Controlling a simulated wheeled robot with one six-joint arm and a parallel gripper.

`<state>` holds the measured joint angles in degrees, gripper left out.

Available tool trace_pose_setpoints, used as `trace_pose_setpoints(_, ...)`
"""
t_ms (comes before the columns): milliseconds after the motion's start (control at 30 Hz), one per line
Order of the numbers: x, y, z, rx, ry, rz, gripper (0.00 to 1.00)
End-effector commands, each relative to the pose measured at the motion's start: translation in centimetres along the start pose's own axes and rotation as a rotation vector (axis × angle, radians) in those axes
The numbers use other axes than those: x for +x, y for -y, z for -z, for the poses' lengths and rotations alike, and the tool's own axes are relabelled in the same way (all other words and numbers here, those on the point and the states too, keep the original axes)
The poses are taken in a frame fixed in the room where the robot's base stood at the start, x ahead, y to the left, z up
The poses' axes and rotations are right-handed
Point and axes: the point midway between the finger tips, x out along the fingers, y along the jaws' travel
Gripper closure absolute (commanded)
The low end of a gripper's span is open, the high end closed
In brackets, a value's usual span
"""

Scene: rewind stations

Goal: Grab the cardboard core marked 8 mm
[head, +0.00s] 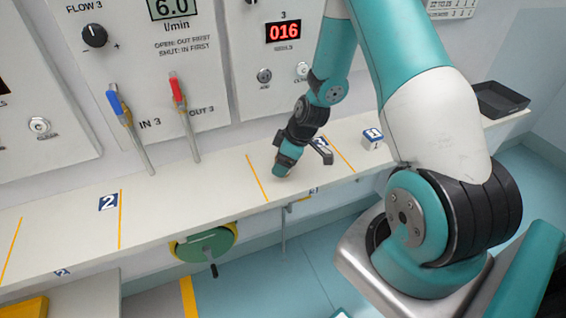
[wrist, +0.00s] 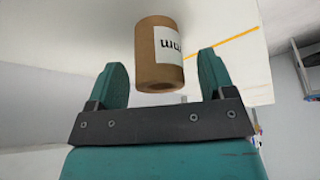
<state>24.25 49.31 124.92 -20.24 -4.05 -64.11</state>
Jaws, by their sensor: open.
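A brown cardboard core (wrist: 146,72) with a white label shows in the wrist view. Its label reads "mm" upside down; the number is turned out of sight. My gripper (wrist: 162,75) is open, with one teal finger on each side of the core. In the head view my gripper (head: 286,163) is low over the white ledge, below the red 016 display. I cannot make out the core in the head view.
Blue (head: 116,103) and red (head: 177,88) valve handles are to the left.

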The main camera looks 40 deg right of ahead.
Motion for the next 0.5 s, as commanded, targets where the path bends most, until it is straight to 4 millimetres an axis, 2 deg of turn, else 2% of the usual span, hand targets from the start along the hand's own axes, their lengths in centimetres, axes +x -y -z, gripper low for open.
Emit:
trace_pose_setpoints(133, 1.5, 0.0, 0.1, -0.001, 0.000, 0.001, 0.24)
trace_pose_setpoints(367, 1.8, 0.0, 0.1, -0.001, -0.001, -0.001, 0.24)
trace_pose_setpoints(400, 1.8, 0.0, 0.1, -0.001, -0.001, -0.001, 0.27)
trace_pose_setpoints(500, 1.8, 0.0, 0.1, -0.001, -0.001, -0.001, 0.50)
